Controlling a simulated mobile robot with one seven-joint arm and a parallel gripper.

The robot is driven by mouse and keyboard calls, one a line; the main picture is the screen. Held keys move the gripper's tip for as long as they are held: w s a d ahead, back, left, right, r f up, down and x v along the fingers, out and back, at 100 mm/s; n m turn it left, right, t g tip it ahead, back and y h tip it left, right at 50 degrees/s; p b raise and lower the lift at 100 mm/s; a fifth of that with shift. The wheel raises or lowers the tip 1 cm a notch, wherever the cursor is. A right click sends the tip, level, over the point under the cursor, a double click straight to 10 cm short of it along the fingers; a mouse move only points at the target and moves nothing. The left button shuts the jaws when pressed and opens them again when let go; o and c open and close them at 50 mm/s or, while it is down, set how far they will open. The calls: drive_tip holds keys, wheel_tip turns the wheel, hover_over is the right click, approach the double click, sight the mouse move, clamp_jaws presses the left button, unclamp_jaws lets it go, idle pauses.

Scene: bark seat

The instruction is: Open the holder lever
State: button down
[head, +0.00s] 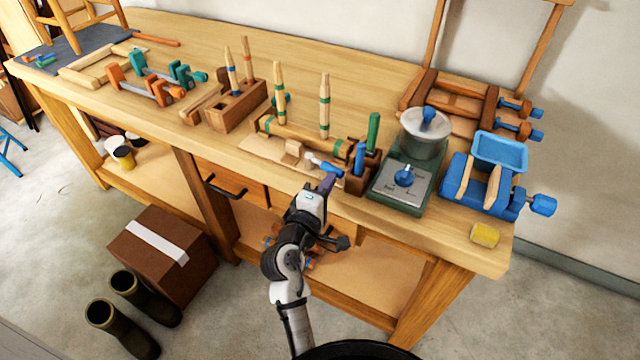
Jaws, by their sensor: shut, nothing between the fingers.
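A wooden holder (300,136) lies near the front edge of the workbench, with a horizontal round bar, green bands and upright turned pieces. At its front right is a small pale handle with a blue end (324,166), which looks like the holder lever. My gripper (328,181) is shut and empty at the bench's front edge, just below and close to the blue end. I cannot tell whether they touch. The gripper's fingertips are small and partly hard to make out against the bench.
A wooden block with blue- and green-handled tools (355,183) stands just right of my gripper. Beyond it are a green-based scale-like device (400,190) and a blue vise (480,190). Clamps (150,85) lie at left. A drawer (230,190) sits under the bench top.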

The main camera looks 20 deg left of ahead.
drive_tip(key=shift+w+d, duration=0.4)
drive_tip(key=shift+d, duration=0.05)
drive_tip(key=shift+w+d+r, duration=0.15)
drive_tip(key=shift+d+r, duration=0.05)
idle(0.3)
